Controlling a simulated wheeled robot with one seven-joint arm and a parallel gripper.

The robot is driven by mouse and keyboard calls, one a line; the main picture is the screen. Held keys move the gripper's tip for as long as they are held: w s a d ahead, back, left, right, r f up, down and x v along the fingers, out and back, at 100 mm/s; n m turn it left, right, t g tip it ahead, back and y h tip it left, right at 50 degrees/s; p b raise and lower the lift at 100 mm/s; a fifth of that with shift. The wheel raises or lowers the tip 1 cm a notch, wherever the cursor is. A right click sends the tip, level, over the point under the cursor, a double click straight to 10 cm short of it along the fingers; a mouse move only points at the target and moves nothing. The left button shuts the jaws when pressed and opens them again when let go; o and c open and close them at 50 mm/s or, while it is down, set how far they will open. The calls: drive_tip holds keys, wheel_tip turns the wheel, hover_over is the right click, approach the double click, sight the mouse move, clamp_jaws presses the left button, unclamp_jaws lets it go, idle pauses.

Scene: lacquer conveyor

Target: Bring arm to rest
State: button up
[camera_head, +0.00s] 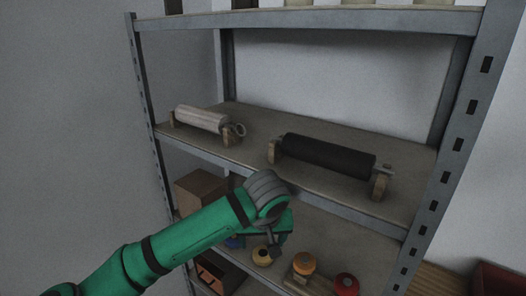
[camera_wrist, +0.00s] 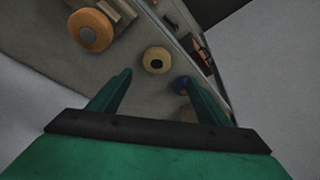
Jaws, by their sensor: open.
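My green arm reaches in from the lower left in the head view. My gripper (camera_head: 277,252) is in front of the shelf rack, near the lower shelf with the round spools. In the wrist view my gripper (camera_wrist: 156,78) shows two green fingers spread apart, with nothing between them. Beyond the fingertips are a yellow spool (camera_wrist: 157,60) and a larger orange spool (camera_wrist: 91,30). A dark blue round thing (camera_wrist: 180,85) is partly hidden behind the right finger. I cannot tell the exact gap between the fingertips and the shelf.
The metal rack's middle shelf (camera_head: 250,152) holds a pale roller (camera_head: 201,118) and a black roller (camera_head: 328,155) on wooden stands. Below are a yellow spool (camera_head: 262,256), an orange spool (camera_head: 304,263), a red spool (camera_head: 346,284) and a brown box (camera_head: 200,190). Left of the rack is bare wall.

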drive_tip(key=s+a+f+t+y, duration=0.1)
drive_tip(key=s+a+f, duration=0.3)
drive_tip(key=a+f, duration=0.55)
drive_tip(key=s+a+f, duration=0.4)
drive_tip(key=a+f, duration=0.3)
drive_tip(key=a, duration=0.6)
drive_tip(key=s+a+f+m, duration=0.1)
drive_tip(key=s+a+f, duration=0.2)
drive_tip(key=s+f, duration=0.45)
drive_tip(key=s+a+f+m, duration=0.1)
drive_tip(key=s+a+f, duration=0.3)
drive_tip(key=s, duration=0.7)
drive_tip(key=s+d+f+t+h, duration=0.1)
drive_tip(key=s+d+f+t, duration=0.15)
drive_tip(key=s+d, duration=0.5)
drive_tip(key=s+d+f+t+h, duration=0.1)
drive_tip(key=s+d+f+h, duration=0.15)
drive_tip(key=s+d, duration=0.5)
drive_tip(key=s+d+r+n+t+y, duration=0.1)
drive_tip(key=d+r+t, duration=0.5)
drive_tip(key=d+r, duration=0.6)
drive_tip(key=d+y, duration=0.1)
drive_tip(key=d, duration=0.1)
drive_tip(key=shift+d+r, duration=0.15)
drive_tip(key=shift+d, duration=0.15)
